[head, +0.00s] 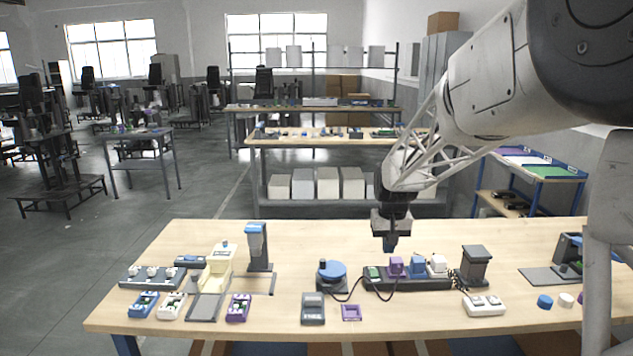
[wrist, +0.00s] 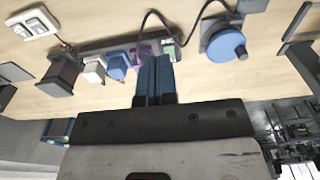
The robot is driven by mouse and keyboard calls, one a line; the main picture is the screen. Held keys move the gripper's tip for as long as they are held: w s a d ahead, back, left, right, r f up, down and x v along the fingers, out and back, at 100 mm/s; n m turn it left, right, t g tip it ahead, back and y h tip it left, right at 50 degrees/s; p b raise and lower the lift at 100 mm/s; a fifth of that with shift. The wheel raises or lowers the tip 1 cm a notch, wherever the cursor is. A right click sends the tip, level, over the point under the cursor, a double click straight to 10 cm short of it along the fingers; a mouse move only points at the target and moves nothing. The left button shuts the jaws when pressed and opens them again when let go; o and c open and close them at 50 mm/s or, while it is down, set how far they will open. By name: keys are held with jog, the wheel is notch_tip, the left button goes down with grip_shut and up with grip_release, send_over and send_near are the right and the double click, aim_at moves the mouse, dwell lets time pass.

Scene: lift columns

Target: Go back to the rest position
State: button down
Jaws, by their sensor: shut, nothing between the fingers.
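My gripper (head: 390,246) hangs above the wooden table, its fingers pointing down and shut with nothing between them. In the wrist view its dark blue fingers (wrist: 156,66) are side by side. In the head view the tips appear just above the purple block (head: 397,266) on the dark strip (head: 408,284); I cannot tell the exact gap. The fingers partly hide the purple block (wrist: 140,52) in the wrist view. A blue block (head: 417,264) and a white block (head: 438,265) also stand on the strip.
A blue round knob (head: 332,271) stands left of the strip, and a dark post (head: 474,266) stands right. A white switch box (head: 484,306) lies in front. A taller blue-topped stand (head: 258,246) is farther left. The table's back middle is mostly clear.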

jog(key=s+r+t, duration=0.1)
jog(key=s+r, duration=0.2)
jog(key=s, duration=0.8)
jog(key=s+r, duration=0.4)
jog(key=s, duration=0.6)
jog(key=s+f+t, duration=0.1)
jog(key=s+f, duration=0.1)
jog(key=s, duration=1.7)
jog(key=shift+s+f, duration=0.25)
jog(key=shift+s, duration=0.1)
